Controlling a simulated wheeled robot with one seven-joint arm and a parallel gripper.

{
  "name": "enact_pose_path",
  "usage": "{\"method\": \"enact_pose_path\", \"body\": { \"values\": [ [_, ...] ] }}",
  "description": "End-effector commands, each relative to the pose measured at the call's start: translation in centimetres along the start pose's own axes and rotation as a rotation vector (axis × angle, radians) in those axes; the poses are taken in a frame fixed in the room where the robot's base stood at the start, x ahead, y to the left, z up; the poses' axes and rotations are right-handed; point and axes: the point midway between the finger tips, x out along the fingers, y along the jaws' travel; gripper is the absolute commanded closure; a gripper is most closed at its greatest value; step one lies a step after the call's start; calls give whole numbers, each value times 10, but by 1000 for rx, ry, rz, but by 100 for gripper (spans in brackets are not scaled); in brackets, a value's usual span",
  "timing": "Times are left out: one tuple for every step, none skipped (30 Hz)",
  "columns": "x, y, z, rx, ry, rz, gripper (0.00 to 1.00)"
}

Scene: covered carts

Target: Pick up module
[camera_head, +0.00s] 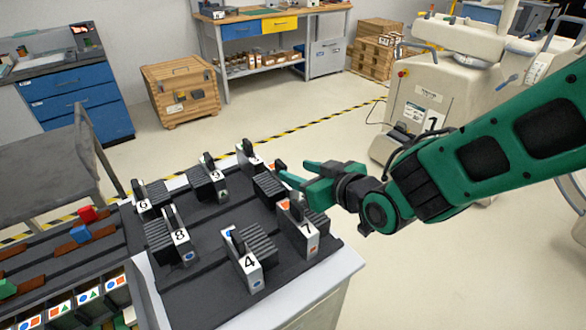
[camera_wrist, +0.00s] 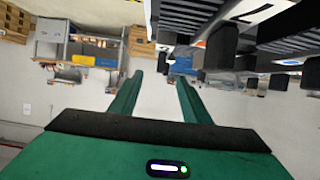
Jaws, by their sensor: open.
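Several numbered modules, with white front plates and black ribbed bodies, stand on a dark cart top (camera_head: 200,285) in the head view. They include module 4 (camera_head: 247,272), module 7 (camera_head: 309,240), module 8 (camera_head: 181,245), module 3 (camera_head: 218,178) and module 6 (camera_head: 143,208). A further module (camera_head: 247,152) stands at the back, its number unclear. My green gripper (camera_head: 293,170) is open and empty at the cart's right side, behind module 7 and beside a ribbed body (camera_head: 270,187). The wrist view shows my two fingers apart (camera_wrist: 160,80), with dark ribbed modules (camera_wrist: 285,35) at upper right.
A neighbouring rack (camera_head: 75,235) with coloured blocks adjoins the cart on the left. A grey table (camera_head: 40,170), wooden crate (camera_head: 180,90) and workbench (camera_head: 270,15) stand behind. A large beige machine (camera_head: 430,85) stands at right. The floor right of the cart looks clear.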

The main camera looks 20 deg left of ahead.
Motion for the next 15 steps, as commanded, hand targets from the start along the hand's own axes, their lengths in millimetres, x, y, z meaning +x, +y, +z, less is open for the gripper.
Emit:
{"method": "enact_pose_path", "body": {
  "values": [
    [-10, 0, -1, 0, 2, 1, 57],
    [-11, 0, 0, 1, 1, 1, 57],
    [-12, 1, 0, 2, 0, 1, 57],
    [-13, 1, 0, 3, -1, 1, 57],
    [-14, 1, 0, 3, -1, 2, 57],
    [-16, 1, 0, 3, -1, 1, 57],
    [-17, 2, 0, 4, -1, 2, 57],
    [-18, 1, 0, 4, -1, 1, 57],
    [-20, 2, 0, 4, -1, 2, 57],
    [-21, 1, -1, 4, -1, 1, 57],
    [-22, 1, -1, 4, -1, 1, 57],
    [-24, 1, -1, 3, -1, 1, 57],
    [-25, 1, -1, 3, -1, 1, 57],
    [-26, 1, -1, 3, -1, 1, 57],
    [-27, 0, -1, 2, -1, 0, 57]
  ]
}}
